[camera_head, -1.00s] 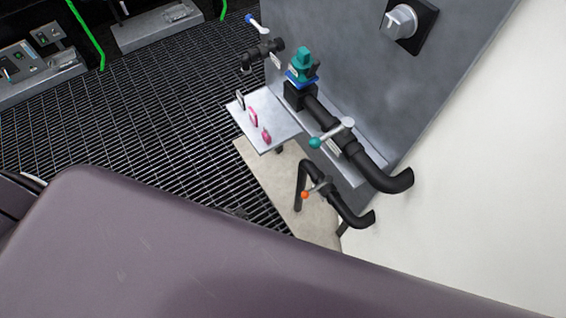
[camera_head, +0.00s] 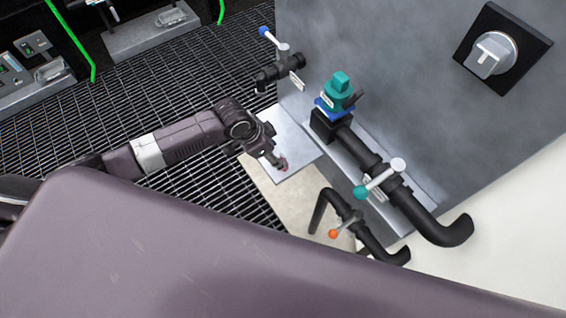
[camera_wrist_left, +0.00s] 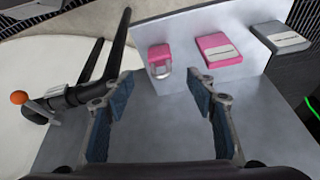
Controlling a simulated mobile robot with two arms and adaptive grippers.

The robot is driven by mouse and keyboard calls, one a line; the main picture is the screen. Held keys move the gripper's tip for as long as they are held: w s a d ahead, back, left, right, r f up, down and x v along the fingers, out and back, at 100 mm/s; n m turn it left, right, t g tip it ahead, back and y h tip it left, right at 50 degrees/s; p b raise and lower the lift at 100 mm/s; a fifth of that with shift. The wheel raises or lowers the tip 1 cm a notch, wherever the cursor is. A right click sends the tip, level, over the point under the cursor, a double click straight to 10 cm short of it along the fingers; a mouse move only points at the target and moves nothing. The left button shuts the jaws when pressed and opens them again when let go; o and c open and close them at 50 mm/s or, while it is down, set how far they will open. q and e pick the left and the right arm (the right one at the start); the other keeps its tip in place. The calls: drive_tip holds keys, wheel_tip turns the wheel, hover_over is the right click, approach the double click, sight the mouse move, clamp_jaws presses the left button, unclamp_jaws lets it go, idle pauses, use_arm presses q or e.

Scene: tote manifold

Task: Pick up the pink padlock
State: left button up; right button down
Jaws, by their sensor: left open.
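The pink padlock (camera_wrist_left: 159,55) lies on the grey shelf (camera_wrist_left: 160,122), its metal shackle turned toward my left gripper (camera_wrist_left: 160,88) in the left wrist view. The gripper is open, with one blue-padded finger on each side of the view. The padlock is ahead of the fingertips, roughly centred between them, and not held. In the head view my left gripper (camera_head: 274,157) is over the shelf (camera_head: 295,144), and only a bit of pink (camera_head: 284,165) shows by its tips. My right gripper is not in view.
A larger pink tag-like item (camera_wrist_left: 216,49) and a grey one (camera_wrist_left: 280,38) lie right of the padlock in the wrist view. Black pipes with an orange-knobbed valve (camera_wrist_left: 20,98) are at left. A teal-handled valve pipe (camera_head: 362,150) runs beside the shelf.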

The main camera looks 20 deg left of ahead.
sight(282, 159)
use_arm(q)
drive_tip(key=x, duration=0.5)
drive_tip(key=shift+w+d+f, duration=0.15)
drive_tip(key=shift+w+f, duration=0.1)
drive_tip(key=shift+f, duration=0.3)
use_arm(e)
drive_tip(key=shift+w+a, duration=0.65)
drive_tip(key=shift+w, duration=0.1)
use_arm(q)
drive_tip(key=shift+c, duration=0.3)
drive_tip(key=shift+c, duration=1.1)
drive_tip(key=c, duration=1)
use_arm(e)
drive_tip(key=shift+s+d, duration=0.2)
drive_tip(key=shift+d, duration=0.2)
